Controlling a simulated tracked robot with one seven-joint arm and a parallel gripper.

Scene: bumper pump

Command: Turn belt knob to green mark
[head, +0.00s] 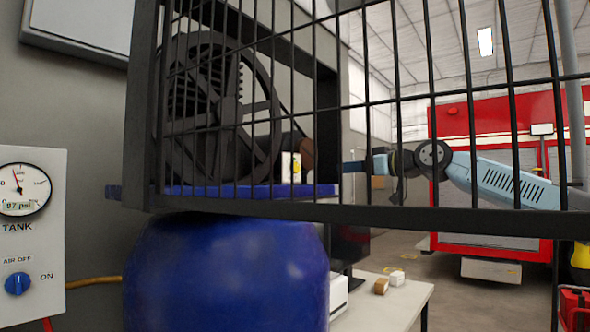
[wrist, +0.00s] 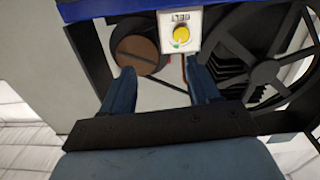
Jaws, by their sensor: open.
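The belt knob (wrist: 181,33) is yellow and round, on a white panel (wrist: 194,40) whose BELT label appears upside down in the wrist view. A small green mark (wrist: 176,44) shows at the knob's lower left edge; which way the knob points I cannot tell. In the head view the panel (head: 286,168) is small and edge-on behind the cage bars, with the yellow knob (head: 296,166) on its right side. My gripper (wrist: 162,70) is open and empty, its two blue fingers apart, facing the panel. In the head view my gripper (head: 350,166) is right of the knob, not touching it.
Black cage bars (head: 290,100) stand between the head camera and the pump. A large black flywheel (head: 222,105) and a brown round part (wrist: 137,50) flank the panel. A blue tank (head: 225,275) is below. A gauge panel (head: 40,240) is at left.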

